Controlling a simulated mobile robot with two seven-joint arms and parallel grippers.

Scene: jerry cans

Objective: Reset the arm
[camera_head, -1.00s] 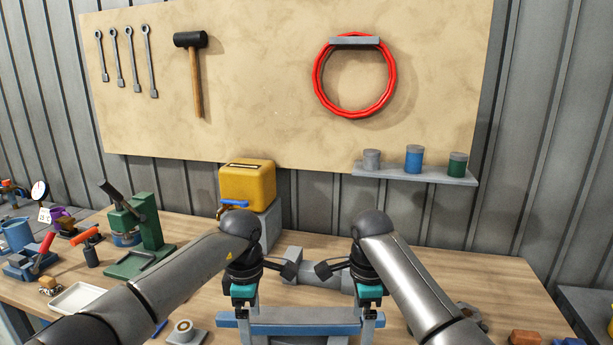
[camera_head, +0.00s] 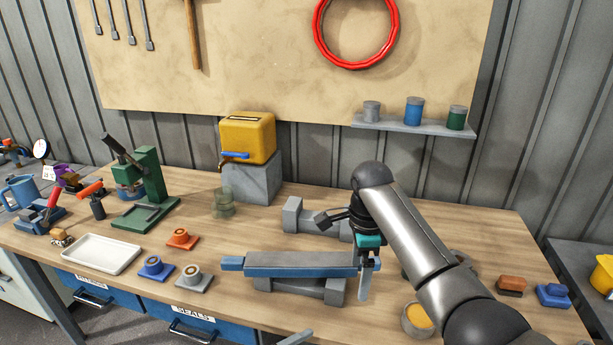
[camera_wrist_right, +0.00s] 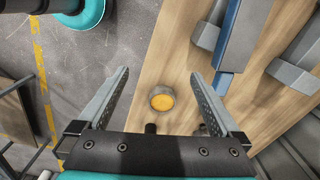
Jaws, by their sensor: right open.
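My right arm comes in from the lower right in the head view. Its gripper (camera_head: 369,275) hangs fingers down at the right end of the blue-and-grey bar fixture (camera_head: 300,260) on the bench. In the right wrist view the two fingers (camera_wrist_right: 168,85) are spread wide with nothing between them. The bench top and a round cup with yellow-orange contents (camera_wrist_right: 162,98) show beyond them. My left arm and gripper do not show clearly in the head view.
A green press (camera_head: 147,190), a white tray (camera_head: 101,254) and small flanged pieces (camera_head: 182,238) are on the left. Brown and blue blocks (camera_head: 511,285) lie at the right.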

